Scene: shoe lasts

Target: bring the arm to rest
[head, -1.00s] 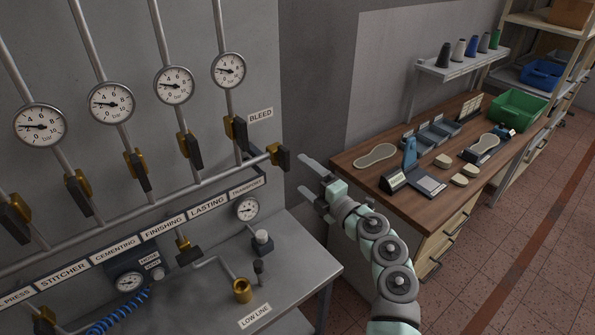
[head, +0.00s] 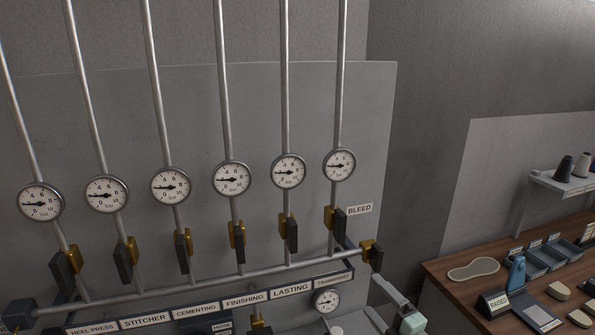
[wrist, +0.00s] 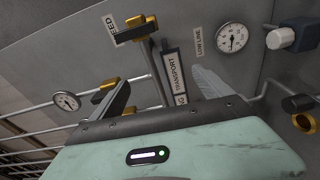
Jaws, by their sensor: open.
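My gripper (head: 372,294) shows only in part at the bottom of the head view, right of the valve panel; most of my arm is out of that picture. In the wrist view my gripper (wrist: 163,88) has its two fingers spread apart, with nothing held between them. The valve with a yellow body and dark handle at the right end of the manifold (head: 371,255) is above and left of the gripper in the head view. Contact with the panel cannot be told.
A row of pressure gauges (head: 232,178) hangs on vertical pipes, with dark-handled valves below. A small gauge (head: 326,301) sits by the TRANSPORT label. At right is a wooden bench (head: 446,287) with a shoe sole (head: 473,270) and trays. Grey wall fills the space above.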

